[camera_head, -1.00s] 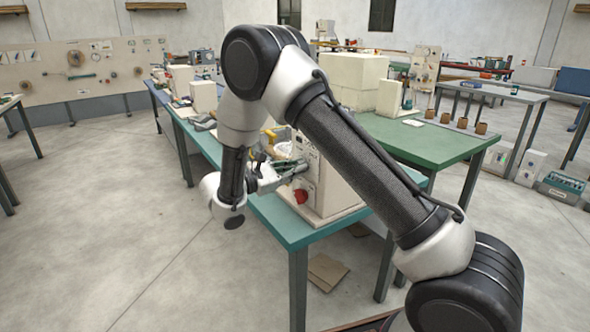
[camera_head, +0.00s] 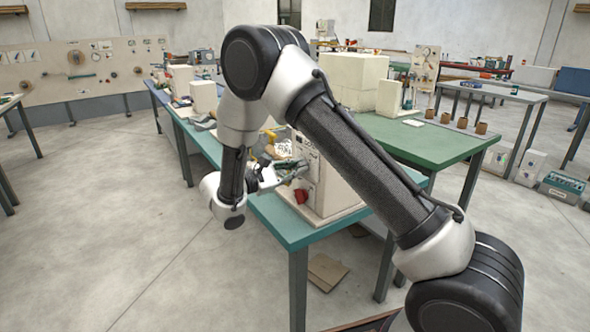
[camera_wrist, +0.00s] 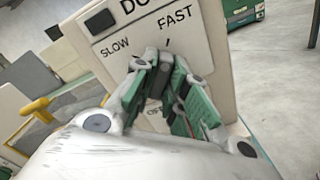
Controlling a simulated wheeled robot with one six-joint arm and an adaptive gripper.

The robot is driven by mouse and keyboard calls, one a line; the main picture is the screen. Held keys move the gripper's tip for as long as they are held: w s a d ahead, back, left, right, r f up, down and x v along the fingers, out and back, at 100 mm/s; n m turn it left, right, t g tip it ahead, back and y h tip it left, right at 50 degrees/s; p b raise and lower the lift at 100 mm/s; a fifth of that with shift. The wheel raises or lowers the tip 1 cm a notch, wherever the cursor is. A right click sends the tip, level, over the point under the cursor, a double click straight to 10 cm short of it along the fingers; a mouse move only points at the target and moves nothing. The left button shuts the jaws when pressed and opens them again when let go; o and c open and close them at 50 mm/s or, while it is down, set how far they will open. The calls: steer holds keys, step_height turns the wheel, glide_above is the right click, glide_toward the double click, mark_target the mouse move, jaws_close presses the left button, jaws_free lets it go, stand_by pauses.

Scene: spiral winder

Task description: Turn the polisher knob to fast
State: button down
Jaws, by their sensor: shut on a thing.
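The polisher is a cream box (camera_head: 335,185) at the near end of the teal bench. Its front panel (camera_wrist: 190,50) fills the top of the wrist view, tilted, with SLOW printed left, FAST right and OFF below. My gripper (camera_wrist: 155,62) is shut on the knob between these labels. The fingers hide almost all of the knob, so I cannot tell which label it points at. In the head view my gripper (camera_head: 300,170) reaches the panel from the left, above a red part (camera_head: 301,196).
The teal bench (camera_head: 290,228) carries a yellow item (camera_head: 268,143) and tools behind the polisher. A green table (camera_head: 430,140) with cream blocks (camera_head: 355,80) stands to the right. The floor to the left is clear.

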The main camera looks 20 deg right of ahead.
steer(key=c, duration=1.4)
jaws_free()
steer(key=shift+c, duration=0.2)
steer(key=shift+a, duration=0.1)
steer(key=v, duration=1.2)
